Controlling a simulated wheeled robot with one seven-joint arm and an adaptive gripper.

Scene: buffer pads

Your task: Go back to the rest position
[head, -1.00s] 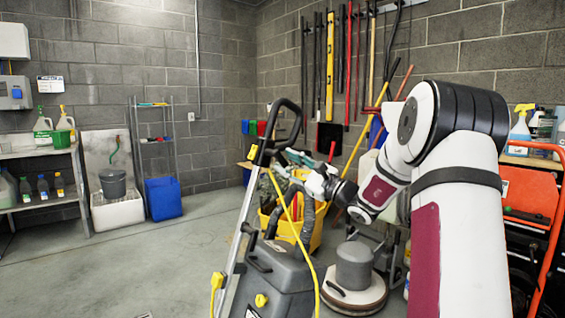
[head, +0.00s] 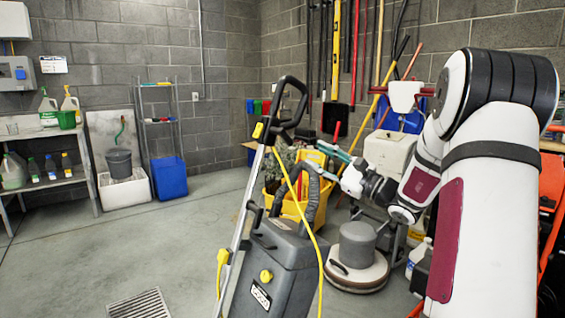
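My arm comes in from the right side of the head view, bends at its dark joint and reaches down to the left. My gripper (head: 326,162) is at its end, in front of the yellow mop bucket (head: 290,208) and above the grey extractor machine (head: 275,262). Its two teal-tipped fingers look spread apart, with nothing seen between them. The clutter behind makes the fingertips hard to separate from the background.
A floor buffer (head: 357,250) stands below my gripper. The extractor's tall black handle (head: 288,105) rises left of it. An orange cart (head: 552,185) is at the right. The floor (head: 150,240) at left is clear, with a drain grate (head: 140,305).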

